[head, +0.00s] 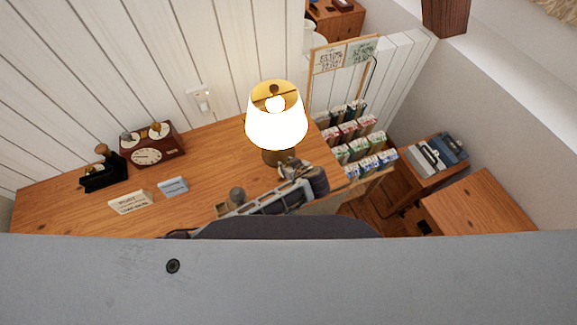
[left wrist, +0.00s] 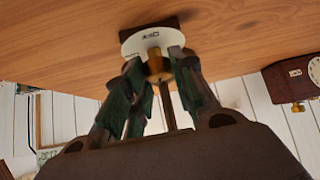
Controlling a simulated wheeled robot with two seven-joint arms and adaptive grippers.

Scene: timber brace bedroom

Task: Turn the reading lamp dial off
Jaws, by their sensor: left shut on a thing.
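The reading lamp (head: 277,122) stands on the desk with its shade glowing, so it is lit. In the left wrist view, a brass dial knob (left wrist: 158,66) sits on a round pale plate (left wrist: 152,39) with small dark markings, which I cannot read. My left gripper (head: 291,168) reaches in beside the lamp base in the head view. In the left wrist view, the left gripper (left wrist: 160,72) has its fingers closed around the knob, one on each side. The knob is hidden behind the gripper in the head view. My right gripper is not in view.
The wooden desk (head: 205,148) holds a dark wood clock box (head: 150,145), a black stand (head: 103,173) and small cards (head: 130,202) at the left. A rack of small packets (head: 352,143) stands close right of the lamp. A wall switch (head: 202,99) is behind.

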